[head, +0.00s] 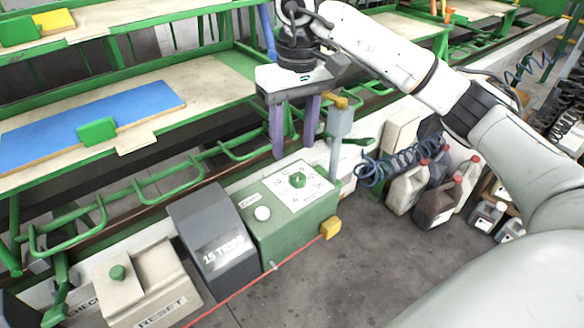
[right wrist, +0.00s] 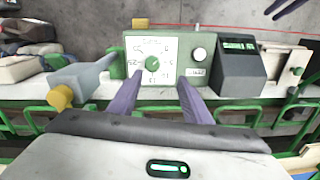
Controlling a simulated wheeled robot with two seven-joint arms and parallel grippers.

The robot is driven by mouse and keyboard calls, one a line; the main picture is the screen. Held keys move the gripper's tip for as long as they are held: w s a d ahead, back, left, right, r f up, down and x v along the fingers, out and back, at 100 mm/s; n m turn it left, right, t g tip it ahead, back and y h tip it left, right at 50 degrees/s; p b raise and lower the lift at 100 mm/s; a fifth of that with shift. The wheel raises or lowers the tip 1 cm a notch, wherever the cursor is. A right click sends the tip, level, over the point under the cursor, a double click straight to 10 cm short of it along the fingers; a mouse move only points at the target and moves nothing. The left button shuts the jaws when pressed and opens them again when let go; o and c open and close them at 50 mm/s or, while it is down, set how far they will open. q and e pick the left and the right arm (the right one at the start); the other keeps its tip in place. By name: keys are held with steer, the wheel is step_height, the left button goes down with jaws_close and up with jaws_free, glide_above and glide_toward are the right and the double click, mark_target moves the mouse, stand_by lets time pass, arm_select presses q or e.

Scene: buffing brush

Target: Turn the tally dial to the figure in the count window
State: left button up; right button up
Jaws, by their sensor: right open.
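The tally dial is a green knob (head: 298,180) on a white marked plate, on top of a green box (head: 290,222). It also shows in the right wrist view (right wrist: 153,63); its figures are too small to read surely. The count window (head: 222,248) on a dark grey box reads "15 TRIPS". My right gripper (head: 293,150) is open and empty, its purple fingers pointing down above and behind the dial, apart from it. In the right wrist view its fingers (right wrist: 157,95) stand either side below the dial. Purple finger-like tips of my left gripper (right wrist: 287,8) show at the top right edge.
A white round button (head: 262,213) sits beside the dial plate. A beige RESET box (head: 145,285) with a green knob stands at left. A grey post (head: 340,125) and blue coiled hose (head: 400,168) are right of the gripper. Jugs (head: 437,200) stand on the floor. Green racks run behind.

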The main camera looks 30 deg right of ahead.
mark_target(298, 177)
steer(key=shift+h, duration=0.3)
steer(key=f, duration=0.3)
steer(key=d+f, duration=0.1)
steer(key=f, duration=0.5)
steer(key=shift+d+f, duration=0.15)
steer(key=shift+f, duration=0.15)
steer(key=c, duration=1.1)
